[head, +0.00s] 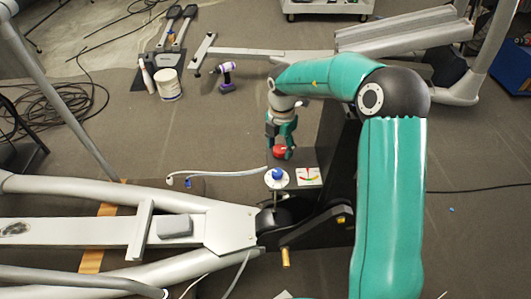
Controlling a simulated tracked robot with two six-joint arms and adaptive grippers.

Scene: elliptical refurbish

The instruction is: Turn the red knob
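The red knob (280,152) shows in the middle of the head view, behind a blue knob on a white round plate. My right arm comes in from the right, and my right gripper (282,144) points down at the red knob. Its fingertips are at or very close to the knob. I cannot tell whether they touch it or are closed on it. A small white gauge card (309,177) with a coloured dial lies just right of the blue knob (277,174). My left gripper is out of view.
A grey tubular machine frame (110,232) fills the lower left. A white hose (215,173) runs left from near the knobs. A purple drill (226,76), a white tub (167,84) and a coiled black cable (60,112) lie on the floor. Open floor lies to the right.

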